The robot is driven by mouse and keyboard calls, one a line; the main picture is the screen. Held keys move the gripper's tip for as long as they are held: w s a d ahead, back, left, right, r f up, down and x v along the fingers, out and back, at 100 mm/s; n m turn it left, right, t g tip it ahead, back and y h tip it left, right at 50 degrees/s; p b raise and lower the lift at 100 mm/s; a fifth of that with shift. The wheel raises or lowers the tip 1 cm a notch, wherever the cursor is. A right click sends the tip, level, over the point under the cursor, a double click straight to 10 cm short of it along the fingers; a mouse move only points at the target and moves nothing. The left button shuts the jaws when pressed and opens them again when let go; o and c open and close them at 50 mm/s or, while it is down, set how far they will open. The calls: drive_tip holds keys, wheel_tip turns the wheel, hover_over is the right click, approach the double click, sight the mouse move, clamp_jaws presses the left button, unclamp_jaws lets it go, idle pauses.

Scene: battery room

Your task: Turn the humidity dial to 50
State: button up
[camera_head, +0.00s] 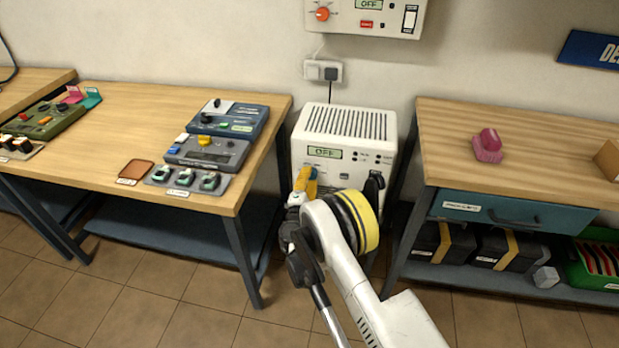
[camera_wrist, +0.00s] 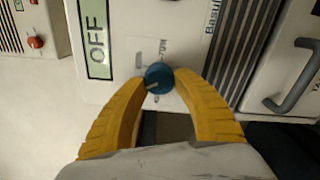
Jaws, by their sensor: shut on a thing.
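The white floor unit (camera_head: 368,142) stands between two benches, and its display (camera_head: 324,152) reads OFF. The wrist view shows this display (camera_wrist: 97,38) turned sideways. My gripper (camera_head: 305,183) is at the unit's front, below the display. In the wrist view its yellow fingers are shut on the dial from both sides. The dial is hidden behind my gripper in the head view.
A wall unit (camera_head: 345,14) with an orange knob (camera_head: 322,14) and its own OFF display hangs above. The left bench (camera_head: 115,110) holds several control boxes. The right bench (camera_head: 550,150) holds a pink object (camera_head: 487,146). The floor unit's lower front has a handle (camera_wrist: 297,80).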

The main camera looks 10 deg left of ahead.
sight(310, 148)
drive_tip(key=o, duration=1.2)
drive_tip(key=shift+r, duration=0.1)
drive_tip(key=o, duration=0.3)
drive_tip(key=r, duration=0.8)
drive_tip(key=shift+w+d+r, duration=0.15)
drive_tip(key=shift+w+r, duration=0.05)
drive_tip(key=shift+w, duration=0.1)
drive_tip(key=shift+s+a+r, duration=0.25)
drive_tip(key=shift+s+r, duration=0.15)
drive_tip(key=shift+r, duration=0.3)
drive_tip(key=c, duration=0.3)
drive_tip(key=shift+s+a+r, duration=0.1)
drive_tip(key=shift+a+r, duration=0.05)
drive_tip(key=shift+a, duration=0.15)
drive_tip(key=shift+d, duration=0.25)
drive_tip(key=shift+w, duration=0.2)
